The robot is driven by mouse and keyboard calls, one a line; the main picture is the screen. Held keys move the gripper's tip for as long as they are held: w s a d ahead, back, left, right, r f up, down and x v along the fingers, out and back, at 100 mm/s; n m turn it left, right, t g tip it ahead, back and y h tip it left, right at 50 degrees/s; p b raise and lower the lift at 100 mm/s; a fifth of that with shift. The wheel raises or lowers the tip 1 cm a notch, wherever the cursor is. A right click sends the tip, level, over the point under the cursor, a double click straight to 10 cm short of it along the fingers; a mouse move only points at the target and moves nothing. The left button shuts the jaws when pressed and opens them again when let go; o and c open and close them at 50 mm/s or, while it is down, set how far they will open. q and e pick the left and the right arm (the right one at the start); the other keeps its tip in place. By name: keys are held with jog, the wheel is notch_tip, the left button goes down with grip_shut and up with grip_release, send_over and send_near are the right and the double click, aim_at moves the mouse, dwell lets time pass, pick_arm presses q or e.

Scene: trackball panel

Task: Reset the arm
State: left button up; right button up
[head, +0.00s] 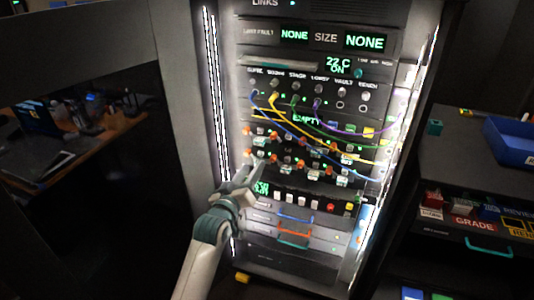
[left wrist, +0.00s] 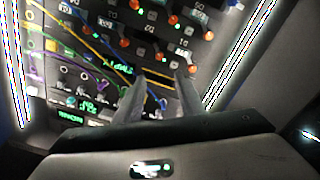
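My left arm reaches up from the bottom of the head view, and its gripper (head: 250,165) is in front of the left side of the rack panel (head: 310,62). In the left wrist view the two fingers of my left gripper (left wrist: 158,85) stand apart, with nothing between them but the panel behind. Whether the fingertips touch the panel cannot be told. My right gripper is in neither view.
The rack has coloured cables (head: 335,130), rows of orange knobs, and drawers with coloured handles (head: 295,232) below. Bright light strips edge it. A blue bin (head: 512,140) sits on a dark cabinet at right. A yellow block (head: 242,278) lies low by the rack.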

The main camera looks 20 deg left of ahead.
pick_arm(q)
jog(key=s+d+f+m+g, duration=0.1)
jog(key=s+f+g, duration=0.1)
jog(key=f, duration=1.1)
jog(key=s+d+f+m+g, duration=0.1)
jog(key=s+f+g, duration=0.2)
jog(key=f, duration=1)
jog(key=s+f+m+g, duration=0.1)
jog(key=s+f+g, duration=0.1)
jog(key=s+f, duration=0.7)
jog(key=s+f+m+g, duration=0.15)
jog(key=s+f, duration=0.35)
jog(key=f, duration=0.8)
jog(key=s+f+m+g, duration=0.1)
jog(key=s+f+g, duration=0.1)
jog(key=s+f, duration=0.75)
jog(key=s+f+g, duration=0.3)
jog(key=s+f, duration=0.3)
jog(key=s, duration=0.7)
jog(key=s+f+m+g, duration=0.1)
jog(key=s+f, duration=0.2)
jog(key=s, duration=0.8)
jog(key=s+a+f+m+g, duration=0.1)
jog(key=s+f+g, duration=0.1)
jog(key=s, duration=1)
jog(key=shift+s+f+y, duration=0.15)
jog(key=shift+f+y, duration=0.15)
jog(key=shift+f, duration=0.2)
jog(key=shift+a+g, duration=0.1)
jog(key=shift+g, duration=0.15)
